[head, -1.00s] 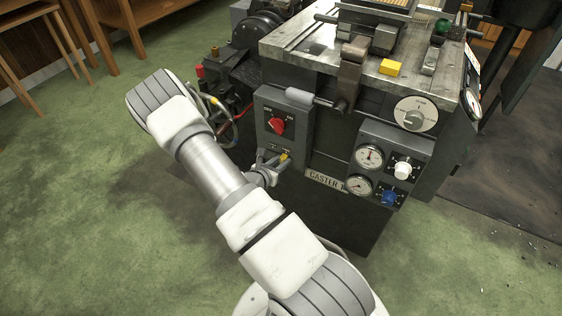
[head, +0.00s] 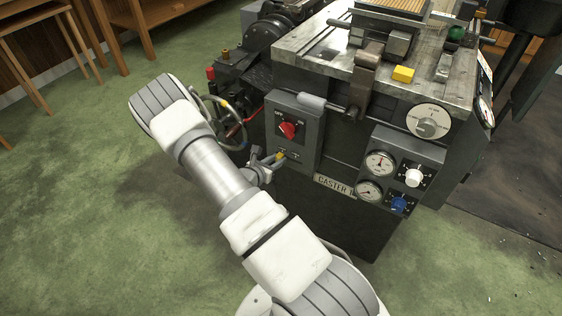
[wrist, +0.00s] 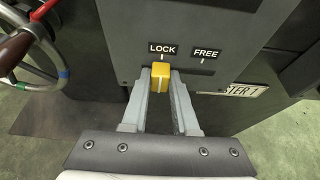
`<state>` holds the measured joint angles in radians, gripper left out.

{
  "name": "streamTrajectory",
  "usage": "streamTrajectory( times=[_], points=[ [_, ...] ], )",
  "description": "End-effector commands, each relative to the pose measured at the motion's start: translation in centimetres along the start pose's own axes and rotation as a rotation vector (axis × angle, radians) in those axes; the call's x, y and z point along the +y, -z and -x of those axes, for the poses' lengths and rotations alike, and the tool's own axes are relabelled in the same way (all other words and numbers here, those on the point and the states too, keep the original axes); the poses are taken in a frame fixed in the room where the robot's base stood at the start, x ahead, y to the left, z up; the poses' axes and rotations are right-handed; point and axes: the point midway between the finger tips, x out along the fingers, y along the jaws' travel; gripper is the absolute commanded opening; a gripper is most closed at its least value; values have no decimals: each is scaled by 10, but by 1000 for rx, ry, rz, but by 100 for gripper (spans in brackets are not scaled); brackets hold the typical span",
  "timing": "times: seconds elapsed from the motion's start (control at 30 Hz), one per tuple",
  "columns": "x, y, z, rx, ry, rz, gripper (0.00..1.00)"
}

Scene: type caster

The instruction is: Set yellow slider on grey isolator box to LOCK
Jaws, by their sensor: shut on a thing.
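The grey isolator box (head: 306,119) is on the left front of the caster, with a red rotary knob (head: 288,130) on its face. Its lower part fills the upper wrist view (wrist: 185,30). The yellow slider (wrist: 160,78) sits below the LOCK label (wrist: 162,49), left of the FREE label (wrist: 206,54). It also shows small in the head view (head: 280,156). My gripper (wrist: 160,84) is shut on the yellow slider, one finger on each side. In the head view my gripper (head: 272,163) reaches the box's lower edge.
A panel with gauges (head: 381,163) and white and blue knobs is to the right. A nameplate (head: 335,187) is below right of the box. Green floor is open at left.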

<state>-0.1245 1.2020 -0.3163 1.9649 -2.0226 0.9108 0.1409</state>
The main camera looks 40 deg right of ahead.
Motion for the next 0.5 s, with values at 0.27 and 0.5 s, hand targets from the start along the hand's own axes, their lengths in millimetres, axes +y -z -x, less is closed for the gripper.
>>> streamTrajectory(
  times=[0.27, 0.5],
  points=[
    [7, 0, 1, 1, -16, -2, 45],
    [5, 0, 1, 0, -11, -1, 57]
  ],
)
